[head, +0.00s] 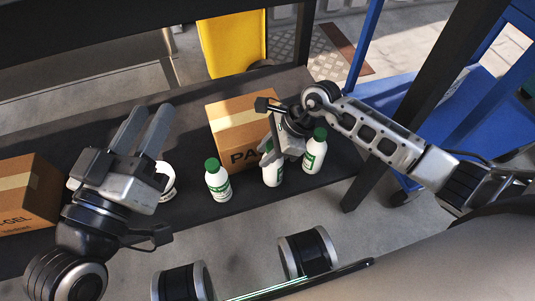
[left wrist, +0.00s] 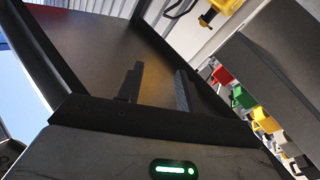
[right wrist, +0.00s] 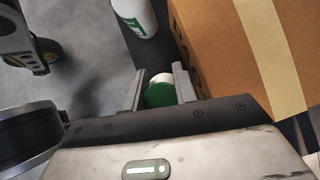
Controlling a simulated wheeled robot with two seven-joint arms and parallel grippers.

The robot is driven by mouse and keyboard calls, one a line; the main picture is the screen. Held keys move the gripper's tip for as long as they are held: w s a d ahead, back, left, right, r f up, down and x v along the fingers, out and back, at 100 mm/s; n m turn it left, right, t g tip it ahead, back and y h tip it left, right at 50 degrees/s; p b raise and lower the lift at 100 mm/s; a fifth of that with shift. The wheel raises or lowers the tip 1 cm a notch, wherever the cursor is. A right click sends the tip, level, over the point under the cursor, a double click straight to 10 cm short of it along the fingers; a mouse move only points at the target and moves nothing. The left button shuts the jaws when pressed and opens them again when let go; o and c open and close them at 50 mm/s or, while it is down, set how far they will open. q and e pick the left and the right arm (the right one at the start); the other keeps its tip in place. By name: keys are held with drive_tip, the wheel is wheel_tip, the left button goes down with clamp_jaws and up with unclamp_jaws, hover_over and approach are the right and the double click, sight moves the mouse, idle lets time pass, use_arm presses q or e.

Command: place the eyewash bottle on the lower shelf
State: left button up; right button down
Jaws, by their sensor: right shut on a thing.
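Three white bottles with green caps stand in a row near the front edge of the dark shelf (head: 110,125). One bottle (head: 218,182) is on the left and one (head: 314,155) on the right. My right gripper (head: 272,150) is shut on the middle bottle (head: 273,174); its green cap (right wrist: 161,93) shows between the fingers in the right wrist view. Another bottle (right wrist: 134,15) shows at the top there. My left gripper (head: 148,128) is open and empty above the shelf, left of the bottles. I cannot tell whether the held bottle touches the shelf.
A cardboard box (head: 238,122) stands right behind the bottles. Another box (head: 27,192) is at the far left, and a white roll-like object (head: 167,182) lies partly behind my left gripper. A dark post (head: 362,187) stands at the right. The shelf's back left is clear.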

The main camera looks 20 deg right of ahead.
use_arm(q)
drive_tip(key=shift+r, duration=0.15)
use_arm(e)
drive_tip(key=c, duration=1.1)
unclamp_jaws()
drive_tip(key=shift+f, duration=0.1)
use_arm(q)
drive_tip(key=shift+r, duration=0.1)
use_arm(e)
drive_tip(key=shift+d+r, duration=0.15)
drive_tip(key=shift+r, duration=0.2)
drive_tip(key=p+v, duration=0.2)
drive_tip(key=v, duration=0.3)
drive_tip(key=shift+p, duration=0.35)
use_arm(q)
drive_tip(key=f+g, duration=0.1)
drive_tip(key=s+f+y+p, duration=0.1)
drive_tip(key=f+g+p, duration=0.1)
drive_tip(key=shift+s+f+n+g+y, duration=0.3)
drive_tip(key=shift+f, duration=0.1)
use_arm(e)
drive_tip(key=v, duration=0.6)
drive_tip(key=shift+r, duration=0.2)
